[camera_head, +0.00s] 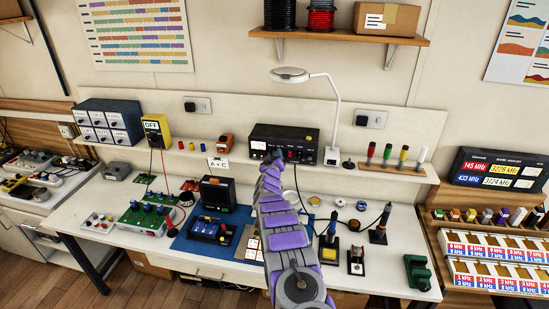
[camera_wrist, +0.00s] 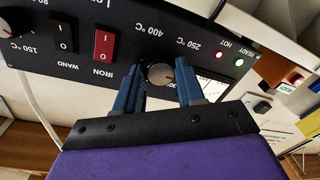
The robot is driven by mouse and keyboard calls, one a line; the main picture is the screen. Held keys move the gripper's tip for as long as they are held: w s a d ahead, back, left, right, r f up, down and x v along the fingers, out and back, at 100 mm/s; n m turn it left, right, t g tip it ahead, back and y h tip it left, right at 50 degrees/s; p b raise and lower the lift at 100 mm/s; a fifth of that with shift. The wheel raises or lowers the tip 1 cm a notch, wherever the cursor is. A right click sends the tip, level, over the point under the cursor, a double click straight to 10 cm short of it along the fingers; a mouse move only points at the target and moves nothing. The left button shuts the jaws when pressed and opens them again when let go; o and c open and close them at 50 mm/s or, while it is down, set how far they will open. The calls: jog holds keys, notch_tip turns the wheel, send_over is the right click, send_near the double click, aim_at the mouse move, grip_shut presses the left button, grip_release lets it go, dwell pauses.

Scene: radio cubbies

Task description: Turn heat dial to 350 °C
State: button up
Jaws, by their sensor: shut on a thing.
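The wrist view shows the panel upside down. Labels 250 °C and 400 °C stand on either side of the dial. My gripper (camera_wrist: 160,84) has its two blue fingers around the dial, shut on it. The dial's exact setting is unclear, as the fingers hide part of its surround. In the head view my gripper (camera_head: 272,157) is at the station's front, and my arm hides part of the station's left front.
A red IRON switch (camera_wrist: 103,44) and a black WAND switch (camera_wrist: 62,37) are on the same panel. Red and green lamps glow near the dial. The station is on a wall shelf (camera_head: 385,168) with a white lamp (camera_head: 333,120). Below, the workbench (camera_head: 400,270) holds soldering tools and electronics.

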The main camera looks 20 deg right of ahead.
jog(key=m, duration=0.2)
jog(key=m+b, duration=0.1)
jog(key=m, duration=0.2)
jog(key=shift+a+f+m+b, duration=0.1)
jog(key=shift+f+m+b, duration=0.15)
jog(key=shift+m+b, duration=0.15)
jog(key=m+h+b, duration=0.1)
jog(key=m+b, duration=0.1)
jog(key=m, duration=0.4)
jog(key=shift+f+m, duration=0.15)
jog(key=shift+m, duration=0.25)
jog(key=m+b, duration=0.2)
jog(key=m, duration=0.3)
jog(key=shift+w+m+h+b, duration=0.1)
jog(key=shift+m+h+b, duration=0.2)
jog(key=shift+m, duration=0.1)
jog(key=m+b, duration=0.2)
jog(key=m, duration=0.4)
jog(key=shift+a+g, duration=0.1)
jog(key=shift+g, duration=0.2)
jog(key=shift+f, duration=0.1)
jog(key=o, duration=1)
jog(key=shift+r, duration=0.2)
jog(key=shift+o, duration=0.2)
jog(key=shift+r, duration=0.15)
